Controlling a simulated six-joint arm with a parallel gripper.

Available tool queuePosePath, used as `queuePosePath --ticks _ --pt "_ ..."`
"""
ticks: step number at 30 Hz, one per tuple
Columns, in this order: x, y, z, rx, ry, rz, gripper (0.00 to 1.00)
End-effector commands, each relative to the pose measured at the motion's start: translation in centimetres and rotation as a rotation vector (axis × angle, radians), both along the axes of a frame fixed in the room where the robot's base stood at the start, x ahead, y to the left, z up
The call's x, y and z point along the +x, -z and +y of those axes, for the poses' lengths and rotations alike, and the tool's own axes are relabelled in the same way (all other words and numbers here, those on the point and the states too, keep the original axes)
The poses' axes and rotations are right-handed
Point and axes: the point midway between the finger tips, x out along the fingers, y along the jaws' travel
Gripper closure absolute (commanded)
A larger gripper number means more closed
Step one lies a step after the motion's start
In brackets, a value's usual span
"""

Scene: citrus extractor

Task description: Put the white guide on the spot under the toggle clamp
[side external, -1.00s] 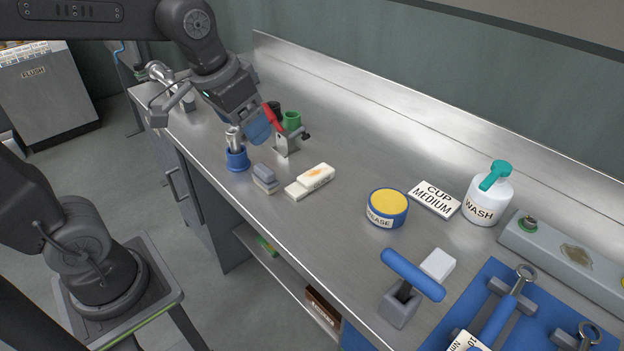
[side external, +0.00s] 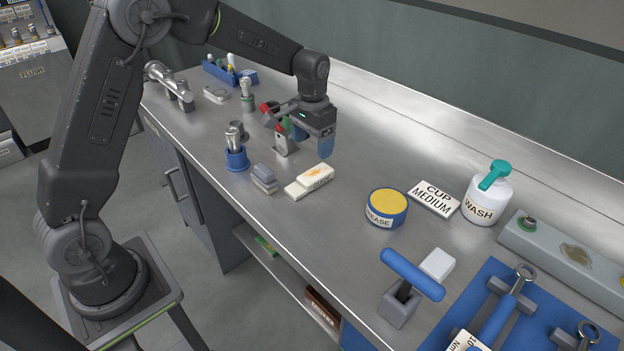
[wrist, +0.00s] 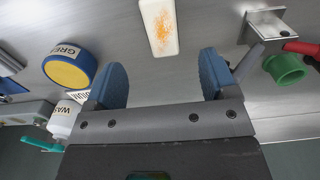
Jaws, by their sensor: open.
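My gripper (side external: 313,140) is open and empty, above the bench behind the block and right of the bracket. The spot under the clamp cannot be made out.
A green cup (wrist: 285,68) is beside the bracket. A blue holder (side external: 237,159) and a grey block (side external: 265,176) stand left of the white block. A grease tin (side external: 387,208) and a wash bottle (side external: 488,198) are to the right. Bench between block and tin is clear.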

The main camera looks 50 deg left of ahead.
Motion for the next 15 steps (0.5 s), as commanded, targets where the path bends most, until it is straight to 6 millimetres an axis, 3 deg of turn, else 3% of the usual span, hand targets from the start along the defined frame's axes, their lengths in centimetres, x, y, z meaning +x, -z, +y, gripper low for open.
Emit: queuePosePath --ticks 6,15 --pt "-0.1 4.0 0.0 0.0 0.0 0.003 0.21" --pt "-0.1 6.3 0.0 0.0 0.0 0.002 0.21"
